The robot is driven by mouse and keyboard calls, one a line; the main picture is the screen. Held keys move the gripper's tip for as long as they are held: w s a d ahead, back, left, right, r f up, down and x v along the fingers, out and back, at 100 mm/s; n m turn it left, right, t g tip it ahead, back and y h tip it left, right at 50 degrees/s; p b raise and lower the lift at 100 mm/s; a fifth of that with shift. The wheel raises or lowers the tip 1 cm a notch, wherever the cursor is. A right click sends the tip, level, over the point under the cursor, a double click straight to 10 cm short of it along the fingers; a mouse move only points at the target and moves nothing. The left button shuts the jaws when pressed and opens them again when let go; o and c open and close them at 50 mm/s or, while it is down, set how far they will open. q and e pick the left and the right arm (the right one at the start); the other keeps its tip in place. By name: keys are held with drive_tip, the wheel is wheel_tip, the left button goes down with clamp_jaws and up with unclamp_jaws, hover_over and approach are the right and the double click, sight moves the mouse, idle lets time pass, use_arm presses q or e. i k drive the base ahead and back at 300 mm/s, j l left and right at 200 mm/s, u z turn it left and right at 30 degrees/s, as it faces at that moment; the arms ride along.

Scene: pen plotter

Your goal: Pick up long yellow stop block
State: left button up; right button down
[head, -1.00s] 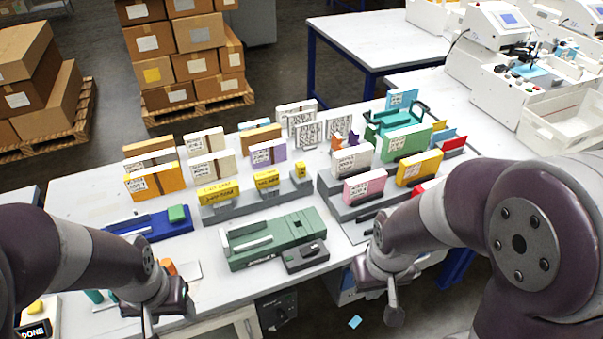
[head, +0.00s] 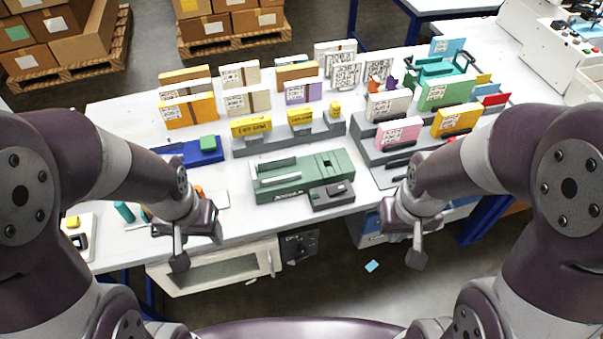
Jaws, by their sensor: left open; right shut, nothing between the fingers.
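The long yellow stop block (head: 251,127) stands at the left end of a grey rack (head: 285,142) in the middle of the table, with dark lettering on its front. A shorter yellow block (head: 300,117) and a small yellow block (head: 335,108) stand to its right on the same rack. My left gripper (head: 179,258) hangs at the table's front edge, left of and well nearer than the long block; it is open and empty. My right gripper (head: 416,256) hangs in front of the table to the right, shut and empty. Both are apart from the blocks.
A green plotter fixture (head: 300,175) with a dark grey device (head: 331,195) lies between the rack and the front edge. Boxed items stand behind the rack, and another grey rack (head: 385,150) is to the right.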

sight(262, 123)
drive_tip(key=i+l, duration=0.25)
drive_tip(key=i, duration=0.2)
drive_tip(key=i+l, duration=0.2)
drive_tip(key=i, duration=0.3)
